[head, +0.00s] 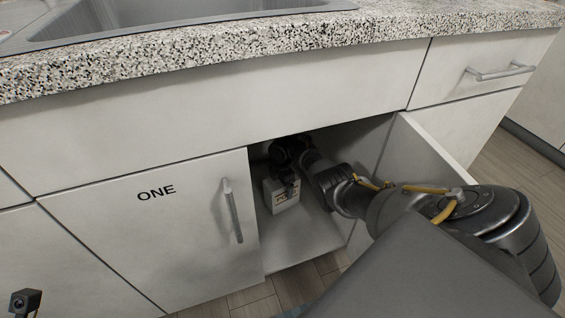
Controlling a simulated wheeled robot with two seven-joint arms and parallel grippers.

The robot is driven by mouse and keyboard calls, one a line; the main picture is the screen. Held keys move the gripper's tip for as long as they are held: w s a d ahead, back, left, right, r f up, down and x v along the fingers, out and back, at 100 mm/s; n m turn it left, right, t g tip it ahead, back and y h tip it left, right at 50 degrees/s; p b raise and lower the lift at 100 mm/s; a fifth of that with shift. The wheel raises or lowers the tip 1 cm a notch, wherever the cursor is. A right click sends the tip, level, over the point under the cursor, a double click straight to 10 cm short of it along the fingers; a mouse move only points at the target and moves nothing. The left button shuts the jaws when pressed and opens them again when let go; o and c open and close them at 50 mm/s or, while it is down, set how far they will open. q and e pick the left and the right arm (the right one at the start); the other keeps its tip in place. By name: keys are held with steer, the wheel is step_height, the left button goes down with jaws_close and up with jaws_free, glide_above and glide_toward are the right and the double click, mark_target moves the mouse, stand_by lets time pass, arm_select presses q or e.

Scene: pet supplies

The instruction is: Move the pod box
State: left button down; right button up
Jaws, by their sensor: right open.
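The pod box (280,199) is a small white box with dark and orange lettering on its front. It stands on the floor of the open cabinet (304,244), under the counter. My right arm reaches in from the right, and my right gripper (289,184) is at the top of the box, with dark fingers over its upper edge. The gripper is open; I cannot tell whether it touches the box. The wrist hides part of the box's top and the space behind it. A small dark part at the lower left edge may belong to my left arm, but no left gripper shows.
A closed cabinet door (140,235) marked ONE, with a vertical handle (232,211), borders the opening on the left. An open door (432,150) stands on the right, close to my arm. The speckled countertop (400,30) with a sink (170,15) overhangs above. Cabinet floor in front of the box is clear.

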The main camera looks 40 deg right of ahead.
steer(key=c, duration=1.3)
steer(key=shift+s+d, duration=0.3)
steer(key=shift+d, duration=0.55)
steer(key=o, duration=1.3)
